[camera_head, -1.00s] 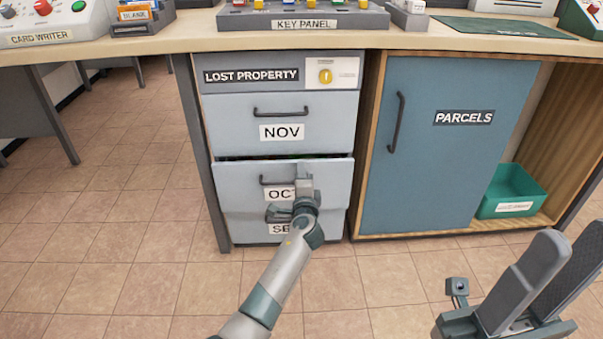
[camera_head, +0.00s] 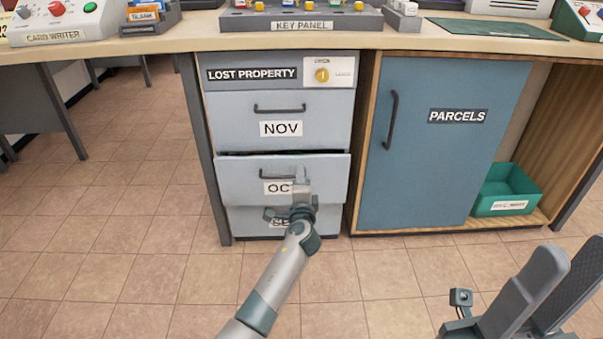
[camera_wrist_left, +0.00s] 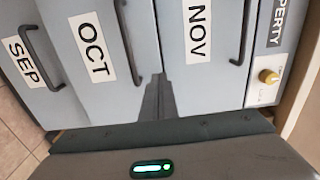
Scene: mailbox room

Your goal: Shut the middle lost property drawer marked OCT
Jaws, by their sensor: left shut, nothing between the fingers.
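The OCT drawer (camera_head: 235,182) is the grey-blue middle drawer, between NOV (camera_head: 225,120) above and SEP (camera_head: 243,222) below. It stands slightly out, with a dark gap along its top edge. Whether the tips touch the front is unclear. In the left wrist view, the tips (camera_wrist_left: 158,82) show beside the OCT label (camera_wrist_left: 92,48). My right gripper (camera_head: 540,285) is open and empty at lower right.
The desk top (camera_head: 420,42) overhangs the drawers. The blue PARCELS door (camera_head: 440,160), closed, is to the right, with a green bin (camera_head: 508,190) on the shelf beside it. A desk leg (camera_head: 205,160) stands left of the drawers. The tiled floor (camera_head: 110,260) is clear.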

